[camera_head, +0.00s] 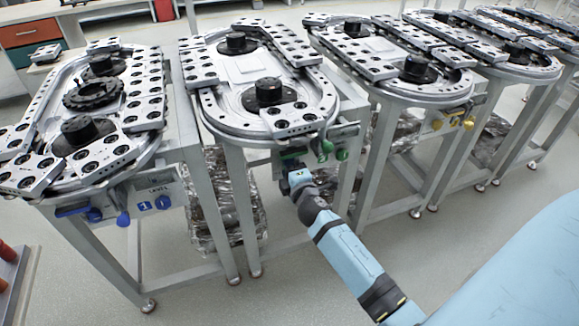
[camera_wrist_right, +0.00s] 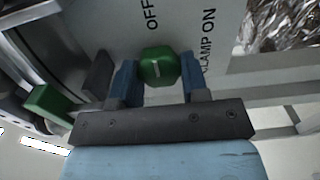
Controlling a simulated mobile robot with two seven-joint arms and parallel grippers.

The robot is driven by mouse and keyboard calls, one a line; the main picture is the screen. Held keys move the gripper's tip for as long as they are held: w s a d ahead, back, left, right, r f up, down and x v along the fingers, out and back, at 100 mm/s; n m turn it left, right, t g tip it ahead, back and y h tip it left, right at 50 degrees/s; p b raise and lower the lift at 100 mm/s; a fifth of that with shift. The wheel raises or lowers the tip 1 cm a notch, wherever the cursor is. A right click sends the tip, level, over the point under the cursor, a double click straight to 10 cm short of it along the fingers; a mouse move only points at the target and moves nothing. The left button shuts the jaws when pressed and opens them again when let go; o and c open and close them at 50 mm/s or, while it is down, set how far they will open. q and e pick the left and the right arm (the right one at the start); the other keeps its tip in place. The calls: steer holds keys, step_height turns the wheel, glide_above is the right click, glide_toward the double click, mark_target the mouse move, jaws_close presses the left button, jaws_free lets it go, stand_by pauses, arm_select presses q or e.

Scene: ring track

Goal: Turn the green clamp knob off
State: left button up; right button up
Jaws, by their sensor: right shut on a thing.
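The green clamp knob (camera_wrist_right: 158,67) sits on a pale panel (camera_wrist_right: 190,25) between the words OFF and CLAMP ON in the right wrist view. The gripped knob cannot be made out clearly there. My left gripper is not in view.
More green knobs (camera_head: 342,154) are just right of the gripper. A green part (camera_wrist_right: 45,103) is at the left in the wrist view. Similar tables stand on both sides, with blue knobs (camera_head: 123,219) left and yellow knobs (camera_head: 468,124) right. Grey floor in front is clear.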

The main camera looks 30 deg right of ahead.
steer(key=shift+w+r, duration=0.1)
steer(key=shift+r, duration=0.05)
steer(key=o, duration=0.9)
